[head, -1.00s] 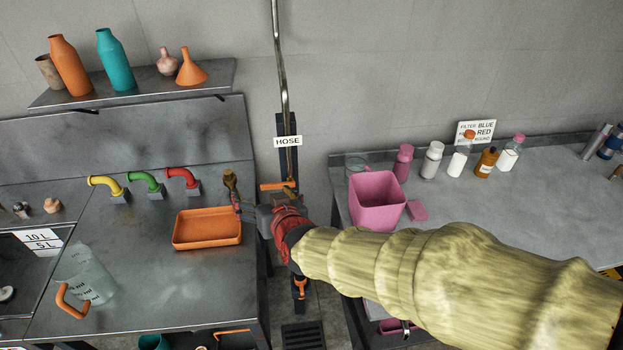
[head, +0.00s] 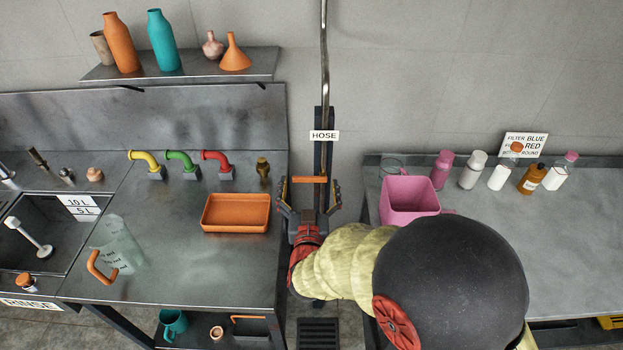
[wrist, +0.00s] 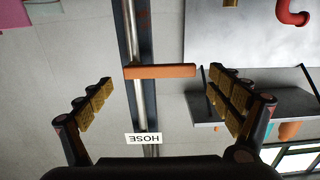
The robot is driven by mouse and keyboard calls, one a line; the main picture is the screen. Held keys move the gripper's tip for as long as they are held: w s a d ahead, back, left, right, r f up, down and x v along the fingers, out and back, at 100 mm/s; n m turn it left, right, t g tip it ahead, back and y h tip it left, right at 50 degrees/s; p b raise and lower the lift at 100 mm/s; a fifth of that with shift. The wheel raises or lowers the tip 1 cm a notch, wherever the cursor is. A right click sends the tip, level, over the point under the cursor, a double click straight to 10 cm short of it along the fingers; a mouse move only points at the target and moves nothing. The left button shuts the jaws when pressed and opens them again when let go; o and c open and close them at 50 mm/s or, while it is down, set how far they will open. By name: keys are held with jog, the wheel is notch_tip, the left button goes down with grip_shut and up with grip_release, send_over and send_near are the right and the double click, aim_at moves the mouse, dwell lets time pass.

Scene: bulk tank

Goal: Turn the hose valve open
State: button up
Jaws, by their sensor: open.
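The hose valve's orange bar handle (head: 308,179) lies crosswise on the vertical metal hose pipe (head: 324,75), below the HOSE sign (head: 324,135). In the wrist view, which is upside down, the handle (wrist: 160,71) also lies across the pipe. My gripper (head: 310,190) is open and empty, in front of the pipe. Its fingers are spread to either side of the handle, seen from the wrist, with a gap at each end. I cannot tell how far the fingertips are from the handle in depth.
An orange tray (head: 236,213) sits on the left counter, close to my gripper's left side. Red (head: 217,160), green and yellow taps stand left of the pipe. A floor drain (head: 319,332) is below.

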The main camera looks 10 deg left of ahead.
jog(key=shift+x, duration=1.5)
jog(key=shift+c, duration=0.7)
jog(key=c, duration=1.5)
jog(key=shift+c, duration=0.3)
jog(key=shift+a+b, duration=0.1)
jog(key=shift+b, duration=0.2)
